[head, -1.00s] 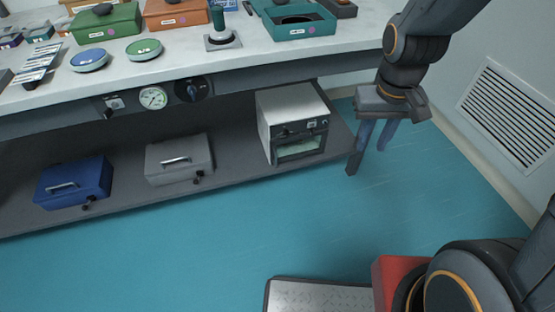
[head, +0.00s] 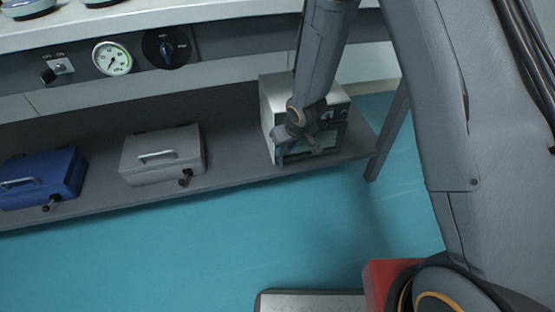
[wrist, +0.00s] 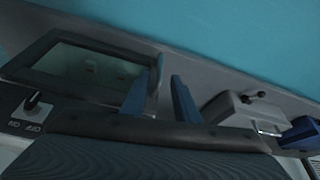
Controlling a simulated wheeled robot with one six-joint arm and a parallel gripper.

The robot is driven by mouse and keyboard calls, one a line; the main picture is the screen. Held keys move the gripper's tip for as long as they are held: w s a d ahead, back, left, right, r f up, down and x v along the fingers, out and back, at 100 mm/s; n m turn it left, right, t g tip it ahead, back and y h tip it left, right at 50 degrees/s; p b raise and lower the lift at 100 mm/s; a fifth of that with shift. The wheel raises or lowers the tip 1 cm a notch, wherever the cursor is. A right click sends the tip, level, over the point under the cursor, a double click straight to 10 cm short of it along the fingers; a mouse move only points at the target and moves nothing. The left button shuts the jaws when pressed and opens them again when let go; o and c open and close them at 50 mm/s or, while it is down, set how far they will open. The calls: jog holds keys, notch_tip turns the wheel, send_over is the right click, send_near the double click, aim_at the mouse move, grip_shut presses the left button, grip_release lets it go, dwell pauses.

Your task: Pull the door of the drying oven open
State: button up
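The drying oven (head: 273,88), a light box with a dark front, stands at the right end of the shelf under the table. Its door (wrist: 75,62), with a dark-framed window, looks shut. A grey upright handle (wrist: 155,78) stands out at the door's edge in the wrist view. My gripper (wrist: 160,98) is open, its two blue fingers apart, with the handle appearing between their tips. I cannot tell whether either finger touches it. In the head view my gripper (head: 304,146) is in front of the oven and hides part of the door.
A grey case (head: 161,157) and a blue case (head: 42,178) stand on the shelf (head: 225,160) to the left of the oven. The table leg (head: 388,137) is close on the oven's right. The table's edge overhangs above.

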aim_at(281, 165)
jog(key=b+x, duration=0.2)
jog(key=x, duration=0.6)
jog(key=shift+b, duration=0.35)
grip_shut()
